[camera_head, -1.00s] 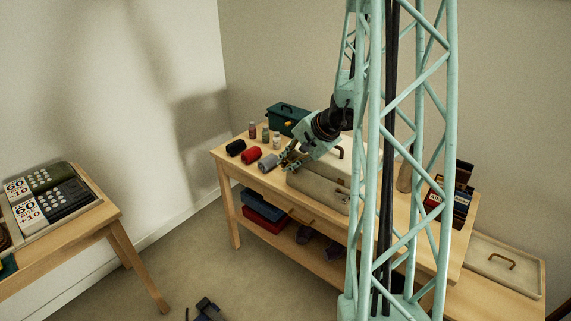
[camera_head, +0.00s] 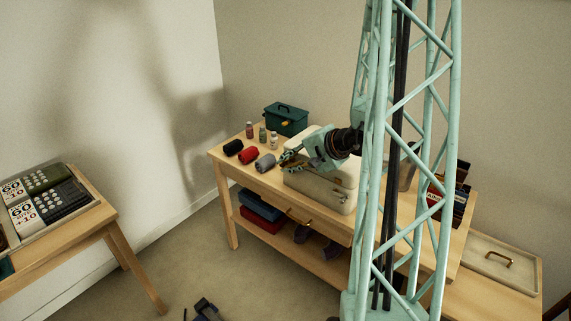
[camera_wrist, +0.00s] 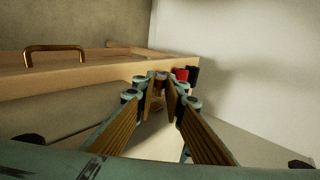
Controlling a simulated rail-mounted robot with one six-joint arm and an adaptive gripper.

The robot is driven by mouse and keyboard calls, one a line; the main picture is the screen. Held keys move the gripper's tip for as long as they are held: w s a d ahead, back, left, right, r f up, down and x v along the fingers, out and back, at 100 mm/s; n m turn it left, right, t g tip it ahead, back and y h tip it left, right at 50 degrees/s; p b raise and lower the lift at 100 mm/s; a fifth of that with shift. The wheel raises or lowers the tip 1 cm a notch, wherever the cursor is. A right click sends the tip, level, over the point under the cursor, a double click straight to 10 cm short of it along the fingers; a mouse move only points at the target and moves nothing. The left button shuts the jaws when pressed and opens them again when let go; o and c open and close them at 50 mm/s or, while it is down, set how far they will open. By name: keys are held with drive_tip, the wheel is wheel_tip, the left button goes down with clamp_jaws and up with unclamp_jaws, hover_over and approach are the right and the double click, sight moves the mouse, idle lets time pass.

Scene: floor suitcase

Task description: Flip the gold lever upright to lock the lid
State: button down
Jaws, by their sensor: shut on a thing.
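A cream case (camera_head: 318,193) stands on the wooden table in the head view. My gripper (camera_head: 288,159) is at its left end, near the tabletop, and my wrist hides much of its top. In the wrist view, my gripper's fingers (camera_wrist: 161,88) converge at the tips on something small. What they hold is too small and hidden to name. I cannot make out a gold lever on the cream case. A teal box (camera_head: 286,116) at the back of the table shows a small yellow part on its front.
A grey roll (camera_head: 265,163), a red roll (camera_head: 248,154) and a black roll (camera_head: 233,147) lie left of my gripper. Small bottles (camera_head: 262,135) stand behind them. Dark boxes (camera_head: 459,190) stand at the right. A brass drawer handle (camera_wrist: 55,51) shows in the wrist view.

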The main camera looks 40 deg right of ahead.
idle(0.4)
drive_tip(key=c, duration=2.7)
unclamp_jaws()
drive_tip(key=shift+s, duration=0.1)
drive_tip(key=shift+v, duration=5.9)
